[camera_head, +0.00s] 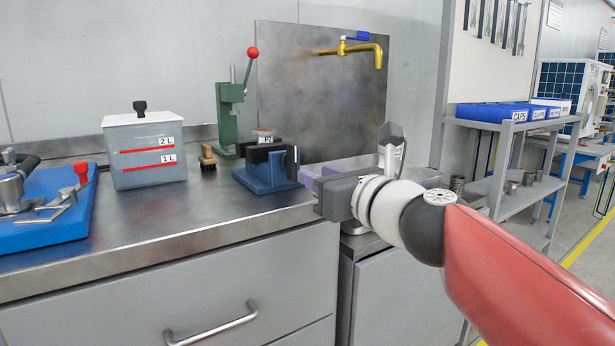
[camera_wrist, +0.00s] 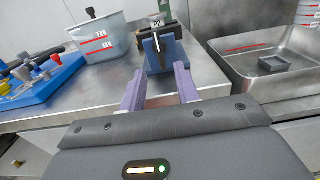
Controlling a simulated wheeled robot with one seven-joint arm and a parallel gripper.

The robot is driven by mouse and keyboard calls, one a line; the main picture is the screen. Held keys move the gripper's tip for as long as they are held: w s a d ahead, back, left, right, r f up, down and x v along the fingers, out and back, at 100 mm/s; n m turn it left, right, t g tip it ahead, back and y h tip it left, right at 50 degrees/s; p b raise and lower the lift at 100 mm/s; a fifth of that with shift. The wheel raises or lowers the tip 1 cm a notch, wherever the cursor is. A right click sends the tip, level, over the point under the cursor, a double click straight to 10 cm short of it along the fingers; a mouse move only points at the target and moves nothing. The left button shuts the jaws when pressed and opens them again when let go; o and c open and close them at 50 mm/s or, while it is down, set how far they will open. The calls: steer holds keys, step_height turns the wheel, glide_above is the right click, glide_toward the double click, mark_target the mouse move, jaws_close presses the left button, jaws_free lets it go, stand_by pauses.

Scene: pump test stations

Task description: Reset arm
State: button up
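My gripper (camera_head: 309,181) is held near the front edge of the steel counter, just right of a blue vise (camera_head: 268,176). In the wrist view, my gripper's two purple fingers (camera_wrist: 158,84) are spread apart with nothing between them. The vise (camera_wrist: 162,54) stands just beyond the fingertips, and I see no contact. A small light cylinder with a label (camera_head: 263,134) shows at the top of the vise. My arm (camera_head: 500,270) reaches in from the lower right and hides part of the counter behind it.
A clear tank with red level lines (camera_head: 146,150), a brush (camera_head: 207,158), a green lever press (camera_head: 228,115) and a blue fixture board (camera_head: 50,205) stand left. A sink (camera_wrist: 240,62) holds a grey square piece (camera_wrist: 273,64). A brass tap (camera_head: 355,48) is above. Shelves (camera_head: 520,190) stand right.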

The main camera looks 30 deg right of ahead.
steer(key=a+f+n+g+y, duration=0.1)
steer(key=a+f+n, duration=0.1)
steer(key=a+n, duration=0.1)
steer(key=a+f+n+g+y+p, duration=0.1)
steer(key=a+f+n, duration=0.1)
steer(key=n, duration=0.2)
steer(key=a+f+n+g+y, duration=0.1)
steer(key=a+f+n, duration=0.1)
steer(key=a+n, duration=0.1)
steer(key=shift+s+a+n+p, duration=0.3)
steer(key=shift+s+a+n, duration=0.05)
steer(key=shift+n, duration=0.35)
steer(key=s+a+f+n+g+h+p, duration=0.1)
steer(key=s+f+n+g, duration=0.3)
steer(key=f+n, duration=0.5)
steer(key=s+a+f+n+g+h+p, duration=0.1)
steer(key=s+a+f+n+g, duration=0.3)
steer(key=n, duration=1.1)
step_height(320, 180, down, 5)
steer(key=s+g+h, duration=0.1)
steer(key=s, duration=0.2)
steer(key=shift+a+h+p, duration=0.15)
steer(key=shift+h+p, duration=0.15)
steer(key=shift+p, duration=0.05)
steer(key=shift+w+r, duration=0.1)
steer(key=shift+r, duration=0.1)
